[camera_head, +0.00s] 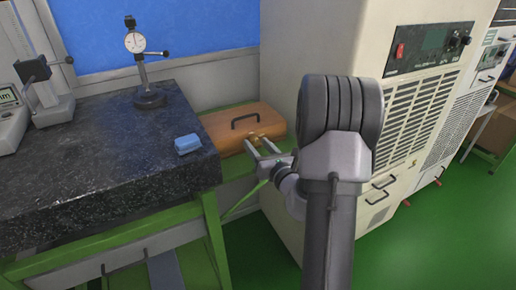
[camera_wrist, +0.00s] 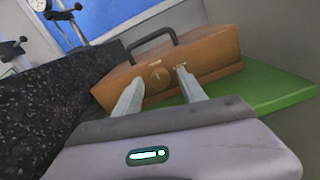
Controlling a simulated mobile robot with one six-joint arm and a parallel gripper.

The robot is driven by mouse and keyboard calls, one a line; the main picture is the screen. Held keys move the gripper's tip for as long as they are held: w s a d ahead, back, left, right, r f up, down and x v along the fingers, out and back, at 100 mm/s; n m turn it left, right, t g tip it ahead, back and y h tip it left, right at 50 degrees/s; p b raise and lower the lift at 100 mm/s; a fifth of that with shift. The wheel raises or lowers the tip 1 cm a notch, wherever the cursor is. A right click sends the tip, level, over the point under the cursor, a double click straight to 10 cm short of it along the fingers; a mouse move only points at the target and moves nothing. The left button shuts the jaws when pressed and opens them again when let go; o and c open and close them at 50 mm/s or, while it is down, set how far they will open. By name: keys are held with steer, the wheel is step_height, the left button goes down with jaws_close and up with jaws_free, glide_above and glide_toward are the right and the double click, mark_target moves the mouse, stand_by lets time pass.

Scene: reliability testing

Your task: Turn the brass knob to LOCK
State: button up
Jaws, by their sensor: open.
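An orange-brown case (camera_head: 225,128) with a dark handle lies beside the granite slab in the head view. My gripper (camera_head: 258,144) is in front of the case. In the wrist view my gripper (camera_wrist: 160,80) is open, with one finger on each side of the knob. I cannot tell whether either finger touches it.
The granite slab (camera_head: 100,165) carries a blue block (camera_head: 188,144) and a dial gauge on a stand (camera_head: 137,50). A green shelf (camera_wrist: 275,100) lies under the case. A tall cream cabinet (camera_head: 285,75) stands close on the right. Green floor is open at lower right.

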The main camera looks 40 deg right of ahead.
steer(key=shift+c, duration=0.4)
jaws_close()
steer(key=shift+p, duration=0.35)
steer(key=m+p, duration=0.2)
steer(key=p, duration=0.1)
steer(key=m+p, duration=0.1)
steer(key=m, duration=0.1)
steer(key=shift+r, duration=0.25)
steer(key=m+p, duration=0.5)
steer(key=p, duration=0.1)
steer(key=shift+w+a+m, duration=0.1)
steer(key=shift+m, duration=0.2)
steer(key=m+p, duration=0.4)
steer(key=p, duration=0.1)
steer(key=shift+f+m+p, duration=0.15)
steer(key=shift+m+p, duration=1.35)
steer(key=shift+m, duration=0.6)
